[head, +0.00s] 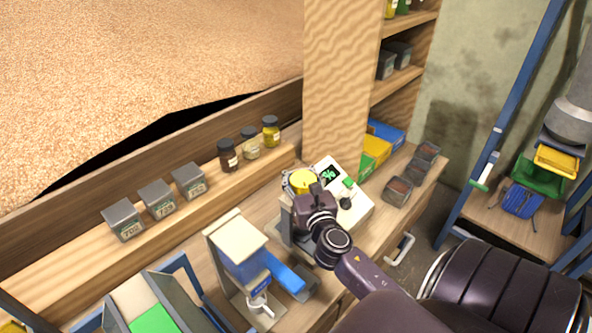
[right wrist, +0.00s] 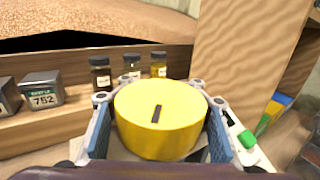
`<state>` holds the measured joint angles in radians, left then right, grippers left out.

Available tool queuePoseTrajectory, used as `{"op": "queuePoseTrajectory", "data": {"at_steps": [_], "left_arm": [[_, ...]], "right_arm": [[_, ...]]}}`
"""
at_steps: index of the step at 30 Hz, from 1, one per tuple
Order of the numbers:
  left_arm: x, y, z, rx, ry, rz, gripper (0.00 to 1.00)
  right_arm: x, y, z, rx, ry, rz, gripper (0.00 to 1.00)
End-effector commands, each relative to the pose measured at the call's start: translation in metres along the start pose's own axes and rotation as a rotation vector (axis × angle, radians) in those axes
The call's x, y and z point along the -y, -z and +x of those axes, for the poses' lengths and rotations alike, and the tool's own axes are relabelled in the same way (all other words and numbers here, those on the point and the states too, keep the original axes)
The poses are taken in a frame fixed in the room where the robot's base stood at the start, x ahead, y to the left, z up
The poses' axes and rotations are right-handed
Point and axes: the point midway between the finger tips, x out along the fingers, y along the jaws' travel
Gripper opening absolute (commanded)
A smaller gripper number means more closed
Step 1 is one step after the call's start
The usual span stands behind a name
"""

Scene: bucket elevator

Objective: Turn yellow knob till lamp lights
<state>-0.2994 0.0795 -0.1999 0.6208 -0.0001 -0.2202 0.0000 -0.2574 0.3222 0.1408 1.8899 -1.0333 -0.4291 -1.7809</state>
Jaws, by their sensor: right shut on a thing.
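The yellow knob (head: 303,181) is a round yellow cap on a pale instrument (head: 352,207) at the back of the bench. In the right wrist view the knob (right wrist: 160,120) fills the middle, with a dark slot mark on top running nearly straight away from me. My right gripper (right wrist: 160,104) has its blue-padded fingers on both sides of the knob, shut on it. In the head view the right gripper (head: 302,186) partly hides the instrument. I cannot make out a lit lamp. My left gripper is not in view.
Brown and yellow jars (head: 250,144) and grey labelled tins (head: 157,197) stand on the ledge behind. A blue and white device (head: 237,246) stands left of my right arm. Dark open boxes (head: 398,190) lie to the right. A wooden post (head: 342,90) rises behind the instrument.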

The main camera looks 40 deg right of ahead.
Motion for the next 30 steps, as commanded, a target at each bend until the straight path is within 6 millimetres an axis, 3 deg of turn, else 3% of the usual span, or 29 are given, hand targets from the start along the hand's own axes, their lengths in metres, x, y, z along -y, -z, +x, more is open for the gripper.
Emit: {"op": "queuePoseTrajectory", "data": {"at_steps": [1,8,9,17,26,30], "left_arm": [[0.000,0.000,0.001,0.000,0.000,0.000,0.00],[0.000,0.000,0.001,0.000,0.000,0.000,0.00],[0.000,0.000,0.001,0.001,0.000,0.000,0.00],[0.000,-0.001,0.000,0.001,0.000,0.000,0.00],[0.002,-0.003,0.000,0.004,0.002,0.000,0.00],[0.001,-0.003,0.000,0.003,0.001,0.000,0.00]], "right_arm": [[0.000,0.007,-0.002,-0.012,0.001,-0.003,0.04],[0.000,0.008,-0.002,-0.014,0.000,-0.002,0.04],[0.000,0.008,-0.002,-0.014,-0.001,-0.002,0.32],[0.000,0.005,-0.001,-0.009,0.000,-0.001,0.60],[0.000,0.003,-0.002,-0.005,-0.001,0.000,0.60],[0.000,0.003,-0.014,-0.006,-0.001,0.000,0.60]]}}
